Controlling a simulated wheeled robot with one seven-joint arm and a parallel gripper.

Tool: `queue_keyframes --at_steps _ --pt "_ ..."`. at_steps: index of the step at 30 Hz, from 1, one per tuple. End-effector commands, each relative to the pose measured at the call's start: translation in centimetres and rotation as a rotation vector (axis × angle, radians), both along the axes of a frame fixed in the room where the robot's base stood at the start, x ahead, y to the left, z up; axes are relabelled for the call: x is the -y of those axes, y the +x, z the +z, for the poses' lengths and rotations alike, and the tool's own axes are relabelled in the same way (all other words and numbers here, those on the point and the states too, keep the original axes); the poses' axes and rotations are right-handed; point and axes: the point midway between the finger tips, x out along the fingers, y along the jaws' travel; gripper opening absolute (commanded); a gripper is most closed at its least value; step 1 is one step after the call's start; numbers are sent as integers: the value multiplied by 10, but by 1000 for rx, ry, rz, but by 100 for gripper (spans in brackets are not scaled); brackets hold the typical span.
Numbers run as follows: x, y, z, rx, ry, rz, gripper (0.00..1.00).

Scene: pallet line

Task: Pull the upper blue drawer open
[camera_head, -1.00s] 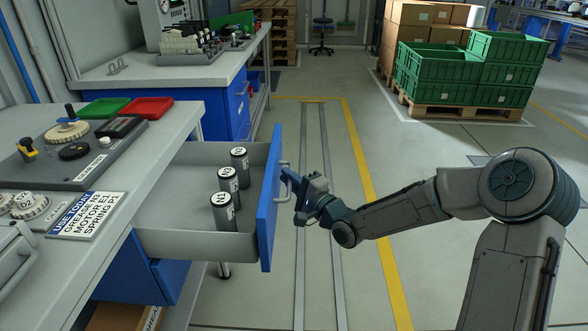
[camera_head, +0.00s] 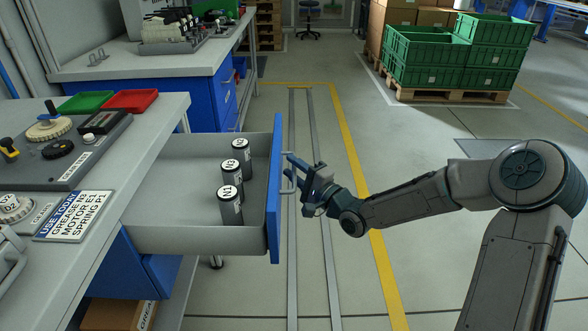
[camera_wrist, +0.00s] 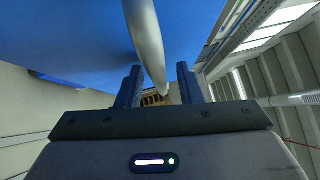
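The upper blue drawer (camera_head: 274,205) stands pulled well out from the workbench, with its blue front and grey inside showing in the head view. Three dark cylinders with white labels (camera_head: 231,206) stand upright inside it. The drawer's grey bar handle (camera_head: 287,184) is on the outer face. My gripper (camera_head: 295,172) is at the handle. In the wrist view the handle bar (camera_wrist: 146,40) runs between the two fingers (camera_wrist: 159,75), with gaps visible beside it; the fingers look open. The exact contact at the fingertips is hard to see.
The bench top (camera_head: 150,150) carries a grey fixture board, a green tray (camera_head: 86,102) and a red tray (camera_head: 131,101). A cardboard box (camera_head: 118,314) sits below. Green crates (camera_head: 428,55) on a pallet stand at the back right. The floor around my arm is clear.

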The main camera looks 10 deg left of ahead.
Motion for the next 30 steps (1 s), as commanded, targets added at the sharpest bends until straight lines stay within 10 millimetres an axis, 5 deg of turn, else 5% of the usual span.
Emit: queue_keyframes --at_steps 11,30 --pt "7 -4 0 -1 -1 -1 32" --pt "107 -70 -16 -1 -1 -2 32"
